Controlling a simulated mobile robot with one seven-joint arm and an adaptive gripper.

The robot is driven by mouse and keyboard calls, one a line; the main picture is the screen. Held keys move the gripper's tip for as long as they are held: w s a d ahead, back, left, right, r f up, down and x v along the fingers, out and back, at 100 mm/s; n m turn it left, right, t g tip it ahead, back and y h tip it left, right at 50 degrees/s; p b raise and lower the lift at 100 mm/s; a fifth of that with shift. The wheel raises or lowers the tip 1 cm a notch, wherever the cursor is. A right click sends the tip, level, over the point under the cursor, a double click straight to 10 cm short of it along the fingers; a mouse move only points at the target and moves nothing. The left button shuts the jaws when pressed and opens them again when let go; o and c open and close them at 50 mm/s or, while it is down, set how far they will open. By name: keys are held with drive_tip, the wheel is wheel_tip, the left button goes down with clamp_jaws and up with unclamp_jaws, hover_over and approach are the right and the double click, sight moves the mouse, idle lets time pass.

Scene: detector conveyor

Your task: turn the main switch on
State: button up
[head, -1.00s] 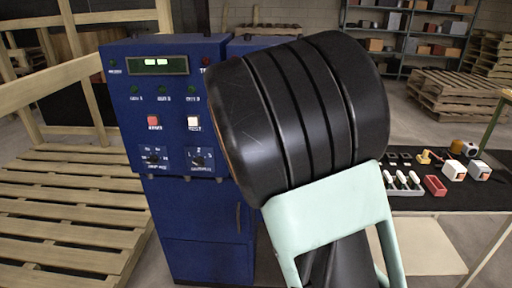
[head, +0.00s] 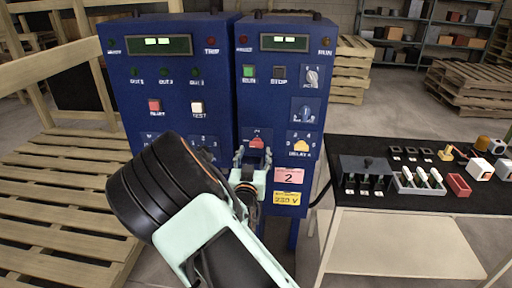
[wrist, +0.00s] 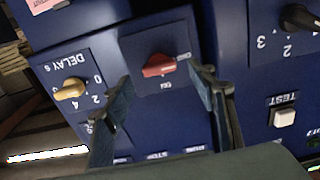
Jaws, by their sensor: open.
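A red rotary knob (head: 257,142), which I take as the main switch, is on the lower front of the right blue cabinet (head: 254,105). In the wrist view, the red knob (wrist: 158,66) sits on a dark square plate, its handle lying nearly level; the picture is upside down and its small labels are hard to read. My gripper (head: 253,160) is in front of the knob. In the wrist view, the two fingers of my gripper (wrist: 161,88) are apart, one on each side of the knob, with no visible contact. The gap to the panel cannot be told exactly.
A yellow delay knob (head: 301,140) is right of the red knob. The left blue cabinet (head: 170,80) has a red button (head: 154,106) and a white test button (head: 197,107). A black-topped table (head: 365,204) with small parts stands right. Wooden pallets (head: 60,190) lie left.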

sight(256, 147)
drive_tip(key=shift+w+d, duration=0.1)
drive_tip(key=shift+w, duration=1.75)
drive_tip(key=shift+c, duration=0.6)
drive_tip(key=c, duration=1)
